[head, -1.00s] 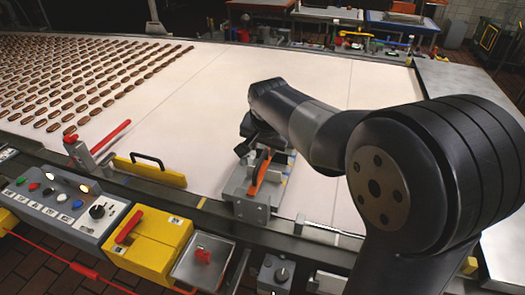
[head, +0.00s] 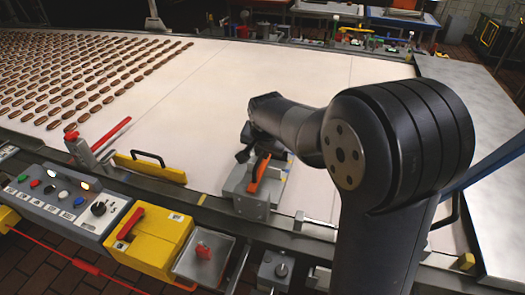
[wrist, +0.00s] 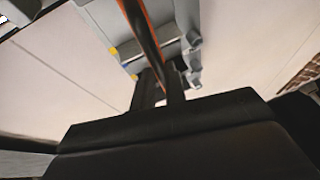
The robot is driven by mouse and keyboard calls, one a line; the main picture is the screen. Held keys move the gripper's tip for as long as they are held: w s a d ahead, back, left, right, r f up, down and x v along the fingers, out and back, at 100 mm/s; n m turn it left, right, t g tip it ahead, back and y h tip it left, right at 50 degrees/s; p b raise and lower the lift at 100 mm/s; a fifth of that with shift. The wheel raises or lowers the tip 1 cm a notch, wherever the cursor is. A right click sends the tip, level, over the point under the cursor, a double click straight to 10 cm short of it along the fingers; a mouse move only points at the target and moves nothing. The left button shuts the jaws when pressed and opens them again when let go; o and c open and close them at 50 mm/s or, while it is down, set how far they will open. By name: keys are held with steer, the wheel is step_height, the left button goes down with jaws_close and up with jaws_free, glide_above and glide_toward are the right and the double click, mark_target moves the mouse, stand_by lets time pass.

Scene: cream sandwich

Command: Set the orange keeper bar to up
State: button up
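The orange keeper bar (head: 259,171) stands tilted on a grey fixture (head: 240,188) at the near edge of the pale belt. Its upper end leans right and away in the head view. My gripper (head: 246,146) is at the bar's upper end, partly hidden by my own arm. In the wrist view the bar (wrist: 143,28) runs from the top edge down toward my dark fingers (wrist: 160,82). The fingers have a narrow gap between them. I cannot tell whether they grip the bar or are only beside it.
A yellow guard with a black handle (head: 150,168) and a red lever (head: 110,134) stand left of the fixture. A control panel (head: 62,205) and a yellow switch box (head: 150,240) line the front. Rows of brown biscuits (head: 70,75) lie on the far left belt.

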jaws_close()
